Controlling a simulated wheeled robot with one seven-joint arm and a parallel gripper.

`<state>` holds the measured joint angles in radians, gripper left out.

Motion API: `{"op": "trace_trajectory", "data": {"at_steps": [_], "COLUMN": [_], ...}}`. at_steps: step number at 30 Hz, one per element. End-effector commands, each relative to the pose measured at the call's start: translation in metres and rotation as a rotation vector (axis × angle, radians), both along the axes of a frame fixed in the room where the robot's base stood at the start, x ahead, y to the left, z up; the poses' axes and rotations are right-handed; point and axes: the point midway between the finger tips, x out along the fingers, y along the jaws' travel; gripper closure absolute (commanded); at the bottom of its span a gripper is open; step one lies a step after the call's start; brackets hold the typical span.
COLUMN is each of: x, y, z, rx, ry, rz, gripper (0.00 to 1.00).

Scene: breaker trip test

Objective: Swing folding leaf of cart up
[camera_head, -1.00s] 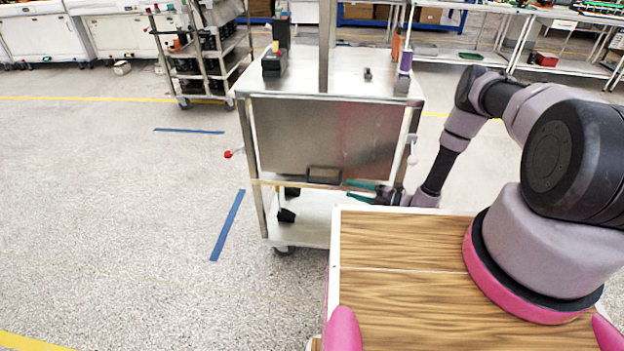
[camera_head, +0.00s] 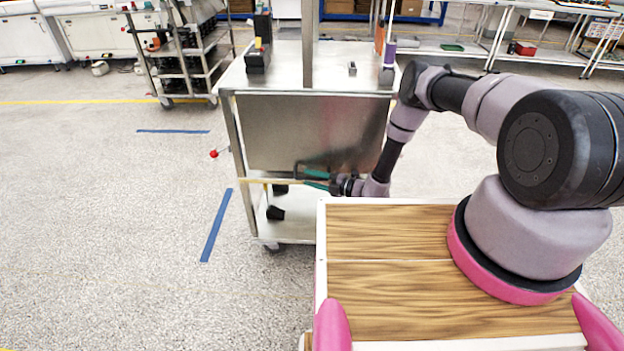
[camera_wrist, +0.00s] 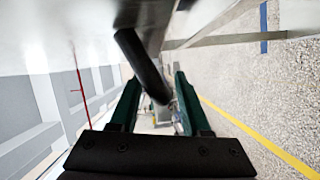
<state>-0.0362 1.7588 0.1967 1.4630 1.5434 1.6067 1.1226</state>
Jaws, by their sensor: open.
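The metal cart (camera_head: 330,68) stands ahead of me. Its folding leaf (camera_head: 300,128), a plain steel panel, hangs down from the near edge of the top. A dark bar handle (camera_head: 296,171) is at the leaf's lower edge; it also shows in the wrist view (camera_wrist: 138,58). My gripper (camera_head: 316,180) is at the handle with its green fingers pointing left. In the wrist view my gripper (camera_wrist: 157,95) is open, and the bar runs into the space between the two fingers. I cannot tell whether the fingers touch it.
A red-tipped lever (camera_head: 214,154) sticks out at the cart's left. Black devices (camera_head: 258,55) and a purple-topped item (camera_head: 389,60) stand on the top. A shelf trolley (camera_head: 180,60) stands behind left. The floor left of the cart is open.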

Motion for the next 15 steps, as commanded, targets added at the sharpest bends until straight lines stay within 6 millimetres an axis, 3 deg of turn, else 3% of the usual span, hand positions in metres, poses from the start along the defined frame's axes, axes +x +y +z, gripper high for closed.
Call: {"op": "trace_trajectory", "data": {"at_steps": [4,5,8,9,15], "x": [0.0001,0.0001,0.0001,0.0001,0.0000], "y": [-0.0001,-0.0001,-0.0003,-0.0003,-0.0004], "z": [0.0001,0.0001,0.0001,0.0001,0.0001], "rx": [0.000,0.000,0.000,0.000,0.000], "ry": [0.000,0.000,0.000,0.000,0.000], "rz": [0.000,0.000,0.000,0.000,0.000], "gripper": [0.53,0.57,0.95,1.00,1.00]}}
